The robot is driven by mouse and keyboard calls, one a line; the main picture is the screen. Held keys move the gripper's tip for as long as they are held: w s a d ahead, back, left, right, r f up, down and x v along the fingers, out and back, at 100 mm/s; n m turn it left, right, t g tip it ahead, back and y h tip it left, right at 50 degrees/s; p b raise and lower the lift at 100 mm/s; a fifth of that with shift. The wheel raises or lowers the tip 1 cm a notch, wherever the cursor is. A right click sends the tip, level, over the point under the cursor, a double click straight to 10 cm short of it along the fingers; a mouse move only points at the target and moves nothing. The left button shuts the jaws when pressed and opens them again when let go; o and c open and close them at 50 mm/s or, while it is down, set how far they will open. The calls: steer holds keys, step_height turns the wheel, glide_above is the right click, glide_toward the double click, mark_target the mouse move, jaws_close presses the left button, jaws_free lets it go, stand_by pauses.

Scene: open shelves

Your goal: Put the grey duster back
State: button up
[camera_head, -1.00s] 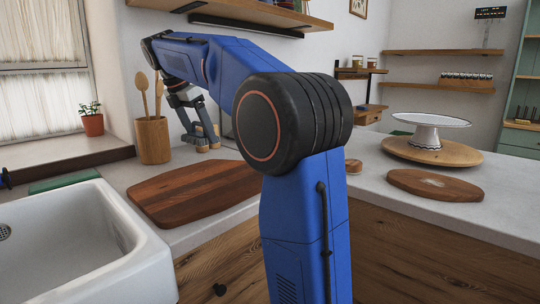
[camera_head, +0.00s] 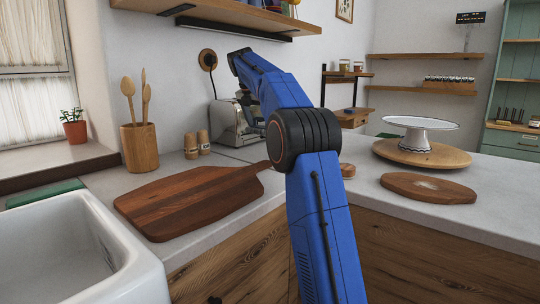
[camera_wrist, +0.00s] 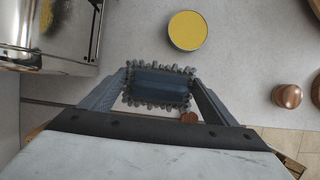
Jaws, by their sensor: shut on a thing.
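The grey duster (camera_wrist: 160,97) shows in the wrist view as a dark blue-grey block edged with stubby grey bristles. My gripper (camera_wrist: 158,86) is shut on it, with a finger at each side. The duster is over the pale worktop; its height above it is hard to tell. In the head view my arm reaches towards the toaster, and the duster cannot be made out there.
A shiny toaster (camera_head: 229,123) is close by; it also fills the upper left of the wrist view (camera_wrist: 45,30). A yellow-topped round thing (camera_wrist: 187,30) and a wooden knob-like piece (camera_wrist: 287,96) are near. A cutting board (camera_head: 185,200) and cake stand (camera_head: 420,124) occupy the worktop.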

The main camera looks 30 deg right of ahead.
mark_target(256, 129)
step_height(256, 129, down, 4)
steer(key=shift+s+d+f, duration=0.1)
steer(key=shift+f, duration=2.65)
steer(key=o, duration=1)
steer(key=shift+f, duration=0.1)
steer(key=v, duration=1.2)
